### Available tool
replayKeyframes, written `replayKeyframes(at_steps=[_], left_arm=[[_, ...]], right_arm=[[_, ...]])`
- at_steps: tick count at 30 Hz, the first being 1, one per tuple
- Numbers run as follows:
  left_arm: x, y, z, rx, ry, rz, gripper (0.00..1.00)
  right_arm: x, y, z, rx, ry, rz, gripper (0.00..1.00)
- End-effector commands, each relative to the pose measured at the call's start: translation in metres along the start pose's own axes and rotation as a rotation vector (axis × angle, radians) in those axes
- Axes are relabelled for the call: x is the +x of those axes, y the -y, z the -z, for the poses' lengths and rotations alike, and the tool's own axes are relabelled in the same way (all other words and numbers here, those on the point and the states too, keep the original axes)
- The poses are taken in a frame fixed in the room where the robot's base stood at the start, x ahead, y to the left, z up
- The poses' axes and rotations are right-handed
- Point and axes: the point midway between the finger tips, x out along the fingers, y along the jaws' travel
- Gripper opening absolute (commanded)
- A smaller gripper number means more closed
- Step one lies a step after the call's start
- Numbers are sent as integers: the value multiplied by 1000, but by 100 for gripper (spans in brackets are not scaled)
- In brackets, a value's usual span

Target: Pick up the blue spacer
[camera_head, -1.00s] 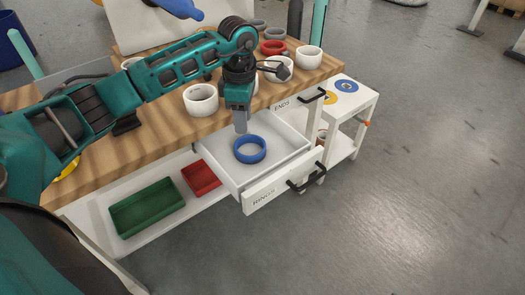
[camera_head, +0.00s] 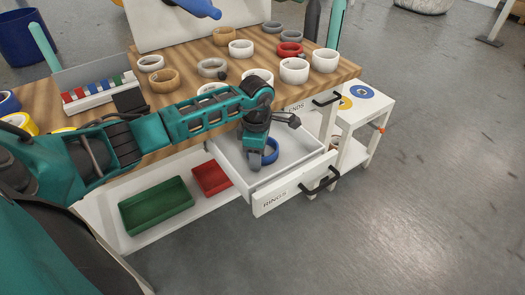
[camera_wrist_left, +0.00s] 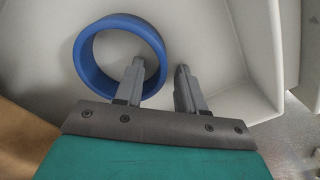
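The blue spacer (camera_head: 271,153) is a thick ring lying in the open white drawer (camera_head: 300,148), partly hidden behind my left gripper. My left gripper (camera_head: 256,164) points down into the drawer at the spacer. In the left wrist view the spacer (camera_wrist_left: 84,62) is at upper left. My left gripper's two fingers (camera_wrist_left: 161,68) are apart there. One finger overlaps the spacer's near right side and seems to reach inside its opening; the other is outside, to its right. No grip on the spacer shows. My right gripper is not in view.
White, tan, grey and red rings stand on the wooden bench (camera_head: 190,88) above. A green bin (camera_head: 155,205) and a red bin (camera_head: 211,178) sit on the lower shelf. The drawer's front (camera_head: 292,190) and side walls surround the gripper closely.

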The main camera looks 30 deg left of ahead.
Motion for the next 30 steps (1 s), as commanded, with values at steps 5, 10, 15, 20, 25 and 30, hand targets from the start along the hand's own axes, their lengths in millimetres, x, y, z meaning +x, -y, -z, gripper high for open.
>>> replayKeyframes(at_steps=[5, 10, 15, 20, 25, 30], left_arm=[[-1, 0, 0, 0, 1, -1, 39], [-1, 0, 0, 0, 1, -1, 23], [-1, 0, 0, 0, 1, -1, 7], [-1, 0, 0, 0, 1, 0, 0], [-1, 0, 0, 0, 1, -1, 0], [-1, 0, 0, 0, 1, -1, 0]], right_arm=[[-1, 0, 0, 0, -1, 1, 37], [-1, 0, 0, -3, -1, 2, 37], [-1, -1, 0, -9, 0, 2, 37], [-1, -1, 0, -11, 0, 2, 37], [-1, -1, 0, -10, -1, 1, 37], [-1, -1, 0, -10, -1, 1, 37]])
